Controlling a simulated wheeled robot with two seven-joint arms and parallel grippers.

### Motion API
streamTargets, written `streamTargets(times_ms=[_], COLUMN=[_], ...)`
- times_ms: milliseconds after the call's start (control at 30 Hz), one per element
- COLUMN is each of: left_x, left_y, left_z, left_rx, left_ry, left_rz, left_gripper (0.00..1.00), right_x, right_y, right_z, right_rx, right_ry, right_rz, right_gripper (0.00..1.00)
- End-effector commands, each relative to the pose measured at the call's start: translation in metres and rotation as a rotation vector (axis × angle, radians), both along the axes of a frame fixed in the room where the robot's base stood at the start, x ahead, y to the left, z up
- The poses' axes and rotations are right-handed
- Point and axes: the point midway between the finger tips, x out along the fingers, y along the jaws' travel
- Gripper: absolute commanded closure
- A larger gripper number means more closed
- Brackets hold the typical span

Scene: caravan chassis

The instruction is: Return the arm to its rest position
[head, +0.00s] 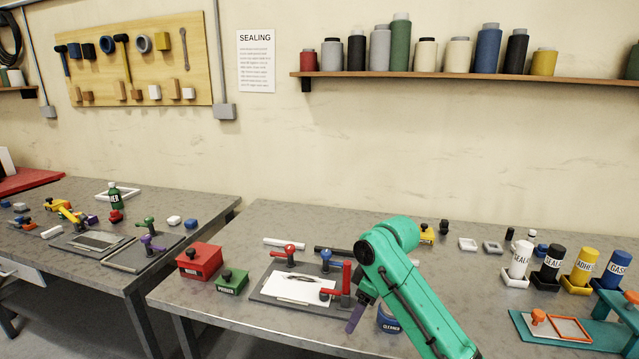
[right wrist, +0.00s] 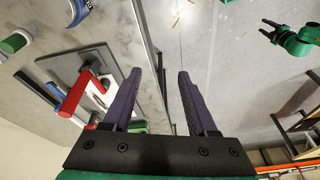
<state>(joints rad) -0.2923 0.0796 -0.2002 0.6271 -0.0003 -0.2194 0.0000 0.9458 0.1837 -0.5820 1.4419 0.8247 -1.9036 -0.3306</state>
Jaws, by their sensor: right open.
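My right arm, green, comes into the head view from the lower right and bends down over the middle table. Its purple gripper (head: 358,312) shows beside the right edge of the clamp fixture, partly hidden by the arm. In the right wrist view the two purple fingers (right wrist: 155,98) are apart with nothing between them. The fixture (right wrist: 88,62) with its red clamp lies to the left of the fingers there. My left gripper (right wrist: 268,28) shows small at the upper right of the wrist view, its two fingers apart. It is not seen in the head view.
The fixture plate (head: 262,298) carries a white sheet and several clamps. A blue cleaner can (head: 388,318) stands close by the right gripper. Red (head: 200,260) and green (head: 232,281) boxes stand left. Labelled bottles (head: 549,264) stand right. Open floor shows beyond the table edge.

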Motion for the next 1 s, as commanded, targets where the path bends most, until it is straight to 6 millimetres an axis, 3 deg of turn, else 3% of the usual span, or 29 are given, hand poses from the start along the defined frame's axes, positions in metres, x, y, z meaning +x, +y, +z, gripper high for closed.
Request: streamTargets(times_ms=[233,333,433,700,1000], left_x=[-0.011,-0.012,-0.011,-0.01,-0.009], left_y=[0.001,0.001,0.001,0.001,0.001], left_z=[-0.001,-0.001,-0.001,-0.001,-0.001], left_rx=[0.002,0.002,0.002,0.002,0.002], left_ry=[0.017,0.019,0.018,0.017,0.016], left_rz=[0.0,0.0,0.0,0.0,0.0], left_gripper=[0.5,0.5,0.5,0.5,0.5], right_x=[-0.047,-0.083,-0.118,-0.187,-0.248], right_y=[0.0,-0.014,-0.036,-0.091,-0.144], right_z=[-0.081,-0.118,-0.141,-0.162,-0.159], right_rx=[0.078,0.11,0.117,0.071,-0.024], right_ry=[0.007,0.007,-0.002,-0.031,-0.07], right_rz=[-0.152,-0.286,-0.427,-0.683,-0.871], right_gripper=[0.42,0.42,0.42,0.42,0.42])
